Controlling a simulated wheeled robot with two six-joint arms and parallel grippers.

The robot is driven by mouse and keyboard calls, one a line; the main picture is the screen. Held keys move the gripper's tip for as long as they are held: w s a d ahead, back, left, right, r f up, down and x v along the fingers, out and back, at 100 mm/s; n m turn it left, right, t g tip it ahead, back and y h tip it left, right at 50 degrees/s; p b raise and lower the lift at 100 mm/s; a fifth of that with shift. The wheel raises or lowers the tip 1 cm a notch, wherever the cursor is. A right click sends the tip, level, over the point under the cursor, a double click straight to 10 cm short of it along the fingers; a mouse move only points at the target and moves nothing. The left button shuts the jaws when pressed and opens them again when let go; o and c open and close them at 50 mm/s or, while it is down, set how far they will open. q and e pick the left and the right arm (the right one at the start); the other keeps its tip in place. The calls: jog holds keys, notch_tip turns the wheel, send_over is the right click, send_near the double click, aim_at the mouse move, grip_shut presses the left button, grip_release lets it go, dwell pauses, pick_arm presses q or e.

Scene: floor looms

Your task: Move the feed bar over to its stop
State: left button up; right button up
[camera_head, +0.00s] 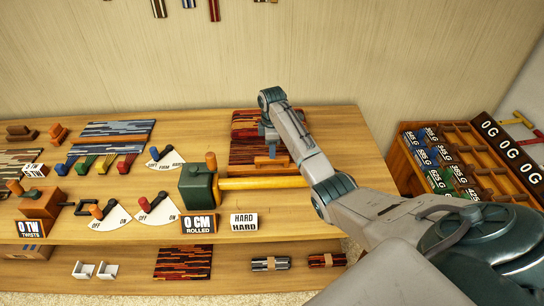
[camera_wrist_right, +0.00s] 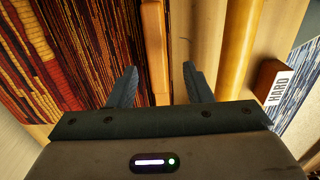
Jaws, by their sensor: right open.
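The feed bar looks to be the orange-brown wooden bar (camera_head: 272,161) along the near edge of a red and dark striped woven mat (camera_head: 250,136). In the right wrist view, the bar (camera_wrist_right: 153,50) runs away from the camera, between the lines of my two fingers. My right gripper (camera_head: 268,142) points down above the mat, close to the bar. Its fingers (camera_wrist_right: 160,85) are open, with nothing clearly held. I cannot tell whether they touch the bar. A stop is not clearly identifiable. My left gripper is not in view.
A yellow roller (camera_head: 265,183) extends right from a green box (camera_head: 198,187), in front of the bar. Signs reading 0 CM (camera_head: 199,223) and HARD (camera_head: 244,222) stand nearer. Levers and other mats fill the bench's left. A weight rack (camera_head: 470,160) stands right.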

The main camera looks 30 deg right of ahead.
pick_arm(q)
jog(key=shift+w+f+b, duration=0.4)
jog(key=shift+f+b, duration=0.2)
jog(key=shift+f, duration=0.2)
pick_arm(e)
jog(key=shift+r, duration=2.95)
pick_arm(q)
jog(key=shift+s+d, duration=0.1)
